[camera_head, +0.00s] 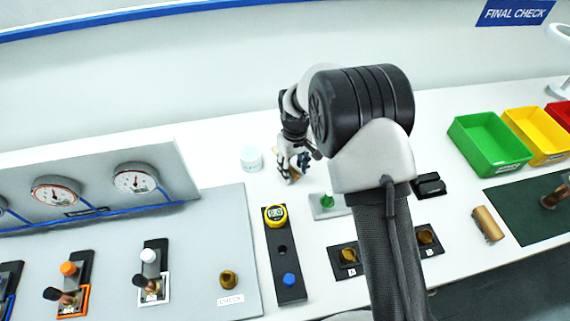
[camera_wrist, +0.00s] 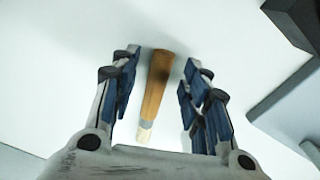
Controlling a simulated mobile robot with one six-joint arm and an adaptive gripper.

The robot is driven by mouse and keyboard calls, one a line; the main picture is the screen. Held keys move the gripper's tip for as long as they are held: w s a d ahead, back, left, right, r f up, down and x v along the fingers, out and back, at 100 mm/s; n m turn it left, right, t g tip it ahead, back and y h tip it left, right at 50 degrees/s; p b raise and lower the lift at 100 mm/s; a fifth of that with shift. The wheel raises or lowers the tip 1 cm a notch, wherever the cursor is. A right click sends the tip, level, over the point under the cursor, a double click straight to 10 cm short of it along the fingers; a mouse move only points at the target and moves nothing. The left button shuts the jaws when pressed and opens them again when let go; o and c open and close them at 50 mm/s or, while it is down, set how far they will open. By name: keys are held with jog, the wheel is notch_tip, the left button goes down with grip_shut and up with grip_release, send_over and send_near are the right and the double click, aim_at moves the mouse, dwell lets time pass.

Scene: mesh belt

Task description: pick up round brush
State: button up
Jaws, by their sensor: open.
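The round brush (camera_wrist: 155,88) shows in the wrist view as a brown, tapered rod with a pale end nearest me. It lies on the white table between the two fingers of my gripper (camera_wrist: 160,85), with a gap on both sides. My gripper is open, with blue pads facing the brush. In the head view my gripper (camera_head: 289,172) is low over the table at the back, partly hidden by my arm. The brush is mostly hidden there.
A white jar (camera_head: 251,158) stands left of my gripper. A black strip (camera_head: 281,255) with a yellow gauge and a green-knobbed plate (camera_head: 328,205) are in front. A brown cylinder (camera_head: 488,224) lies at the right, near green (camera_head: 488,145) and yellow (camera_head: 537,134) bins.

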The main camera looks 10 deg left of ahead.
jog(key=shift+f, duration=0.45)
jog(key=shift+c, duration=0.4)
grip_shut()
